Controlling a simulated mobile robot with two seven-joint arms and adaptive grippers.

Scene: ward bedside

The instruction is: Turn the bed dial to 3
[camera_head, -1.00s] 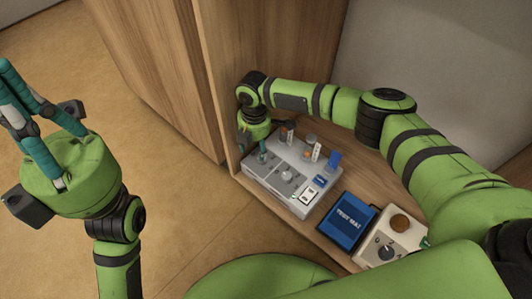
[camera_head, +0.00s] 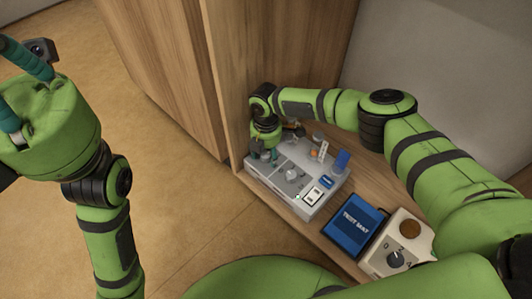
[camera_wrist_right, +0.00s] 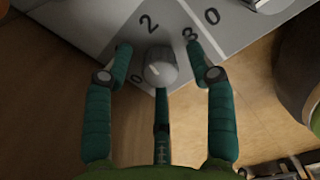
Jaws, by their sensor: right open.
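A grey control panel (camera_head: 318,211) lies on the wooden shelf. In the right wrist view a round grey dial (camera_wrist_right: 161,68) stands on the panel face (camera_wrist_right: 120,22), with the figures 0, 2 and what looks like 3 around it. I cannot tell for sure which figure it points to. My right gripper (camera_head: 264,154) is open over the panel's far left end. In the wrist view its fingers (camera_wrist_right: 156,46) stand on both sides of the dial, and a third finger is below it. I cannot tell if they touch it. My left gripper (camera_head: 18,95) is open, empty and partly out of frame at the left.
A second knob (camera_head: 292,175) is on the same panel, near several small switches and upright parts. A blue labelled box (camera_head: 352,226) and a cream unit with another numbered dial (camera_head: 398,257) stand to the right. A wooden side wall (camera_head: 225,80) rises close behind my right gripper.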

